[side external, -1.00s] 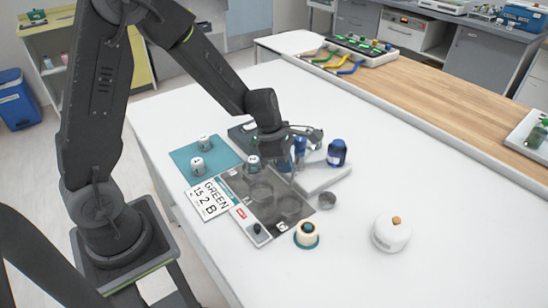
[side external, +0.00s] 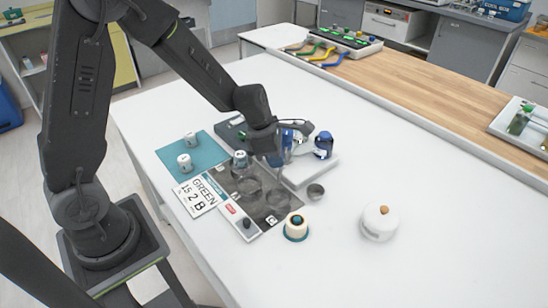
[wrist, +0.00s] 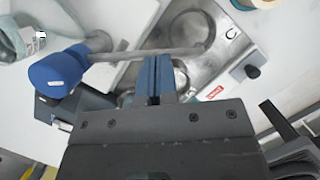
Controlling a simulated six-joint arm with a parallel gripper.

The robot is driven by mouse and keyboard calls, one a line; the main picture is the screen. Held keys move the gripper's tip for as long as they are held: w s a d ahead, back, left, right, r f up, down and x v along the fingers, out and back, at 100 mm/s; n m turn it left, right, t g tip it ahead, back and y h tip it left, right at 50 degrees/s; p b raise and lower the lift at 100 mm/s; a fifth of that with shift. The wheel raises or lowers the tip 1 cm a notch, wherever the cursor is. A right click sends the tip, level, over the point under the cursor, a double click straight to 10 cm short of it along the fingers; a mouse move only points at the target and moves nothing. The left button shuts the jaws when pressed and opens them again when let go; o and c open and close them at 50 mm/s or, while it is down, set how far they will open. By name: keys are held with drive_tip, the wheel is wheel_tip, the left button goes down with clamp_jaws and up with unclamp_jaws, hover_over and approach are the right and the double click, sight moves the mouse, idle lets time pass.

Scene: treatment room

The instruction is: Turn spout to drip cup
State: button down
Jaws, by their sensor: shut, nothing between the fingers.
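My gripper (wrist: 154,88) is shut and empty in the wrist view, its blue fingertips close to a thin grey metal spout (wrist: 180,52). I cannot tell whether they touch it. In the side view my gripper (side external: 276,160) is low over the back of that plate and hides most of the spout.
The dark plate (side external: 246,202) bears a white jar. White jars stand on a teal mat (side external: 202,152), near a GREEN 15 2 B card (side external: 201,195).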

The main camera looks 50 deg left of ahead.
drive_tip(key=shift+w+d+n, duration=0.25)
drive_tip(key=shift+d+n, duration=0.1)
drive_tip(key=shift+n, duration=0.15)
drive_tip(key=shift+w+d+n, duration=0.25)
drive_tip(key=shift+d+n, duration=0.1)
drive_tip(key=shift+n, duration=0.05)
drive_tip(key=shift+w+d, duration=0.65)
drive_tip(key=shift+w, duration=0.25)
drive_tip(key=shift+w+d, duration=0.6)
drive_tip(key=shift+w, duration=0.35)
